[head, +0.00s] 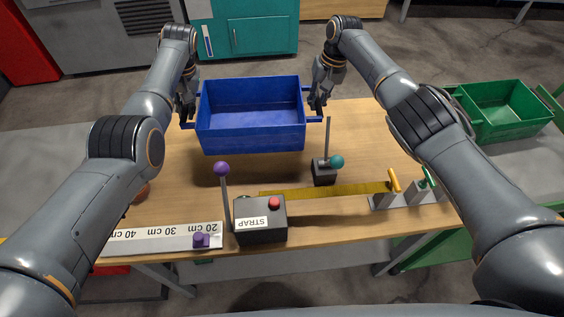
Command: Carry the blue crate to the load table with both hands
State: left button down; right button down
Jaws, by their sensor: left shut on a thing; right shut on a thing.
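The blue crate (251,137) is open-topped and looks empty. It is in the upper middle of the head view, over the far part of the wooden table (345,223). It looks level; I cannot tell whether it touches the tabletop. My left gripper (187,112) is shut on the crate's left handle. My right gripper (316,108) is shut on the crate's right handle. The fingertips are small and partly hidden by the handles.
Nearer on the table stand a black STRAP box (260,222) with a red button, a purple-knobbed lever (222,170), a teal-knobbed lever (336,161), a ruler strip (165,239) and toggle clamps (405,195). A green crate (497,112) sits at right. A teal cabinet (262,34) stands behind.

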pick_arm(q)
jog(key=shift+a+f, duration=0.1)
jog(key=shift+a, duration=0.05)
pick_arm(e)
jog(key=shift+d+f, duration=0.2)
jog(key=shift+d, duration=0.1)
